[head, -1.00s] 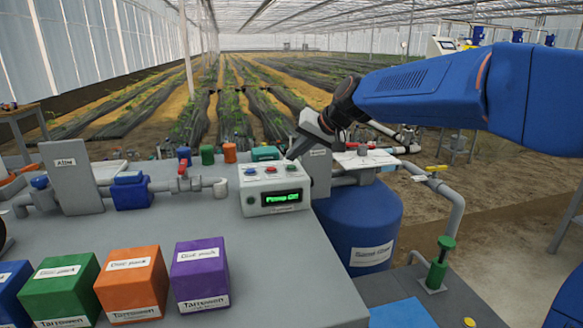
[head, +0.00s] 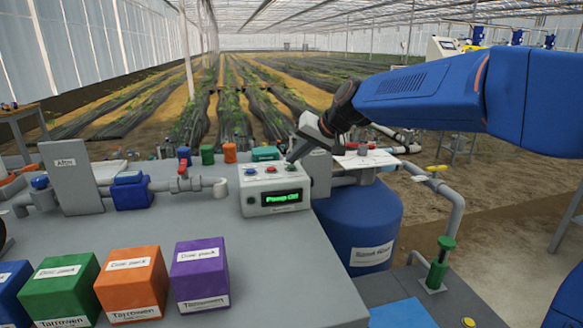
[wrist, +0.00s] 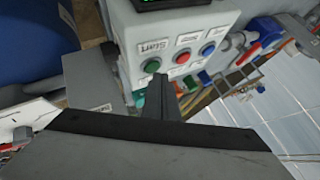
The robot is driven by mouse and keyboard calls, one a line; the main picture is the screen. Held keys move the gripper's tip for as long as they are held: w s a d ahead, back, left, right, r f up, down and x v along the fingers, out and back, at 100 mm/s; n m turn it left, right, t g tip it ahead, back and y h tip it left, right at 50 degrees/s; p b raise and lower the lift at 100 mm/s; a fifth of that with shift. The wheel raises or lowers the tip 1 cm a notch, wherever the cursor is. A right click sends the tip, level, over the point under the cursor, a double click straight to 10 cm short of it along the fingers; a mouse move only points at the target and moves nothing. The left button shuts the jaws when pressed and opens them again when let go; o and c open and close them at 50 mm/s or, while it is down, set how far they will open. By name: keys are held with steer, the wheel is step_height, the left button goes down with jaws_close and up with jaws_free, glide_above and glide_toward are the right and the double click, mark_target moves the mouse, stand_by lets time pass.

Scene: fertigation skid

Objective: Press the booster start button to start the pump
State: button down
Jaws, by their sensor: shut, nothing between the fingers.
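A light grey control box (head: 272,200) stands on the bench top with a row of blue, red and green buttons and a lit green display (head: 282,198). The display's first word reads "Pump"; the second is unclear. In the wrist view the green button (wrist: 151,65) sits beside a label reading "Start", with the red button (wrist: 182,56) and blue button (wrist: 207,49) alongside. My gripper (head: 291,158) is shut and empty, its tip angled down at the green button's end of the box. In the wrist view the tip (wrist: 156,80) appears very close to the green button; contact cannot be told.
Pipes with a red-handled valve (head: 182,169) lie left of the box. A blue tank (head: 360,225) stands to its right. Orange (head: 132,285) and purple (head: 200,275) packs stand with others at the front left. Bare bench lies before the box.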

mark_target(295, 167)
steer(key=shift+f, duration=0.35)
stand_by(0.7)
steer(key=shift+r, duration=0.8)
steer(key=shift+r, duration=2.5)
